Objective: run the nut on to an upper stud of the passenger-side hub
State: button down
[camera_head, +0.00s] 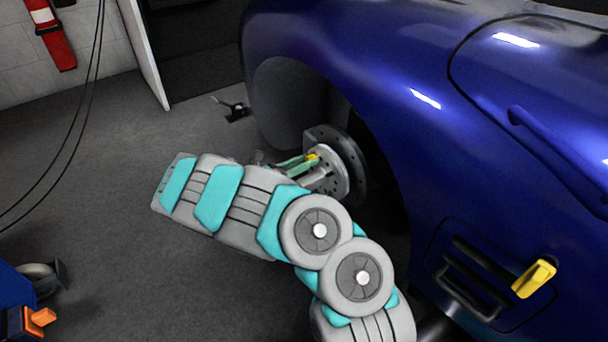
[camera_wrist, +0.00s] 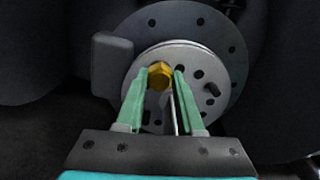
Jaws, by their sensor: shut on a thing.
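The yellow nut (camera_wrist: 160,76) sits between the two green fingertips of my gripper (camera_wrist: 162,78) in the wrist view. My gripper is shut on it. In the head view the nut (camera_head: 313,159) shows as a small yellow spot at the fingertips, in front of the hub. The hub (camera_wrist: 206,68) is a round grey face with several dark holes, behind the nut in the wrist view. It also shows in the head view (camera_head: 338,178). The nut covers part of the hub's upper face. I cannot tell whether it touches a stud; the studs are not clear.
The dark brake disc (camera_wrist: 212,27) and a caliper-like block (camera_wrist: 112,66) surround the hub. The blue car body (camera_head: 390,70) arches over it. Grey floor (camera_head: 120,150) is open at left. Dark cables (camera_head: 80,120) hang at far left.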

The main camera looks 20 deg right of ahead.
jog(key=shift+w+f+m+b, duration=0.15)
jog(key=shift+f+m+b, duration=0.2)
jog(key=shift+m+b, duration=0.25)
jog(key=c, duration=1)
grip_release()
jog(key=shift+a+r, duration=0.1)
jog(key=shift+r, duration=0.15)
jog(key=o, duration=0.6)
jog(key=shift+p, duration=0.3)
jog(key=shift+c, duration=0.2)
